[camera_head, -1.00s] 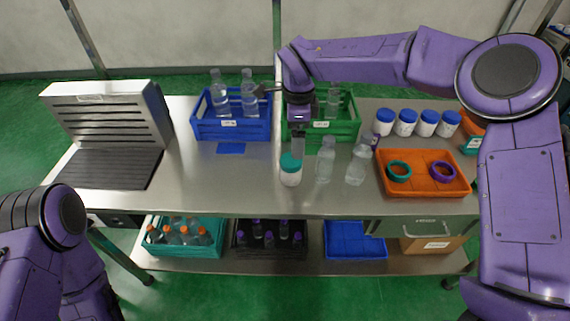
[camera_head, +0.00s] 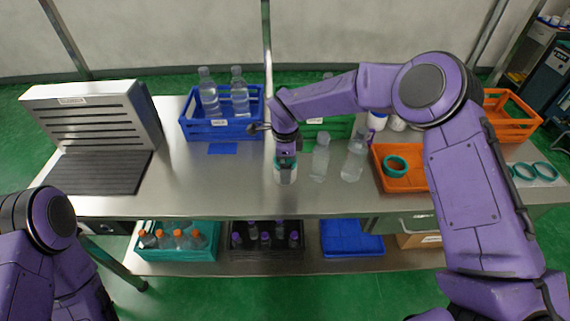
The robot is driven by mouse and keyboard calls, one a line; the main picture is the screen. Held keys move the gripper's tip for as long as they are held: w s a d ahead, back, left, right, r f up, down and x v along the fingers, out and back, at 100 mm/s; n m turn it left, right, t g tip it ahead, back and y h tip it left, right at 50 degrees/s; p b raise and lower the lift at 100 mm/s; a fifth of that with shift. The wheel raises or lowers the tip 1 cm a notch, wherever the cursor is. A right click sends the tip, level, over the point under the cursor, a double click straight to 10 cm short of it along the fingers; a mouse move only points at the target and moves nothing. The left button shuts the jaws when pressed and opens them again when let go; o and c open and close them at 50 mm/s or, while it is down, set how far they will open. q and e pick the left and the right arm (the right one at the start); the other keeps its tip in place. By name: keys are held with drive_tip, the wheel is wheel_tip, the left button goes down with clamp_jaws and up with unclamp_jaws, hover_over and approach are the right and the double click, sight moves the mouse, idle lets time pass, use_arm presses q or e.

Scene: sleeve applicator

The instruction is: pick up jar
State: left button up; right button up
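A small clear-white jar (camera_head: 285,178) stands on the steel table near the middle. My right gripper (camera_head: 286,163) points down over it, with its fingers at the jar's top. The gripper hides most of the lid, with a trace of teal showing below it. I cannot tell whether the fingers are closed on the jar. My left arm is at the lower left, and its gripper is out of view.
Two clear bottles stand close to the right of the jar: one nearer (camera_head: 320,160), one farther (camera_head: 354,157). A blue crate (camera_head: 222,130) and green crate stand behind. An orange tray (camera_head: 405,183) is at the right.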

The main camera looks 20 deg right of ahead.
drive_tip(key=shift+w+f, duration=0.1)
drive_tip(key=shift+f, duration=0.15)
drive_tip(key=c, duration=1.2)
drive_tip(key=shift+c, duration=0.2)
drive_tip(key=shift+r, duration=0.2)
